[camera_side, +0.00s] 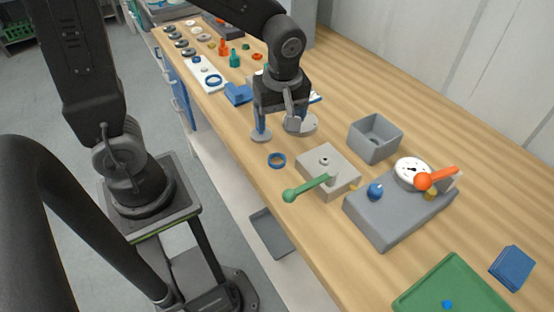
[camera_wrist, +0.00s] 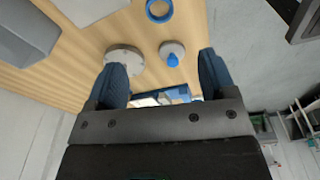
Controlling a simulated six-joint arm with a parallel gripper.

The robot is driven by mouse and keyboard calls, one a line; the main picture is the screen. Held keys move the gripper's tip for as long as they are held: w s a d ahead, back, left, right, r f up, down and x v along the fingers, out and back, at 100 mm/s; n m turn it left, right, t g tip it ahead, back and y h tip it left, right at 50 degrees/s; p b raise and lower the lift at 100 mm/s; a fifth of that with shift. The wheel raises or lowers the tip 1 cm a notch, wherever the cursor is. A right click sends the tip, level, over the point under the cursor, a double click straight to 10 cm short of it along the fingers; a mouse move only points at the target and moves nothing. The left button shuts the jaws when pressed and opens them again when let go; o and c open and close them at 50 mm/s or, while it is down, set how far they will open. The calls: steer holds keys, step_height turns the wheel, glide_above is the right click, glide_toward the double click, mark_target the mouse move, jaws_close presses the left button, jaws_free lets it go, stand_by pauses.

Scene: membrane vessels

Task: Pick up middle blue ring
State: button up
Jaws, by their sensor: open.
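One blue ring (camera_side: 277,153) lies flat on the wooden table, near its front edge. It also shows in the wrist view, at the top (camera_wrist: 151,15). A second blue ring (camera_side: 207,83) and a smaller one (camera_side: 196,62) lie on a white board at the back left. My gripper (camera_side: 278,118) is open and empty, a little behind the near ring. In the wrist view its two dark blue fingers stand apart (camera_wrist: 162,65), with the ring beyond them.
A small grey disc (camera_side: 260,137) with a blue stem and a larger grey disc (camera_side: 308,127) sit below my gripper. A grey block (camera_side: 312,164) with a green lever, an open grey box (camera_side: 374,151) and a grey fixture (camera_side: 382,229) stand to the right. A blue block (camera_side: 238,94) lies behind.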

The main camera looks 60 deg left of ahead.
mark_target(277, 162)
steer(key=f, duration=0.4)
steer(key=a+f, duration=0.1)
steer(key=f, duration=0.8)
steer(key=shift+w+a+f, duration=0.2)
steer(key=shift+a+f, duration=0.05)
steer(key=shift+a, duration=0.05)
steer(key=shift+c, duration=0.4)
steer(key=c, duration=0.9)
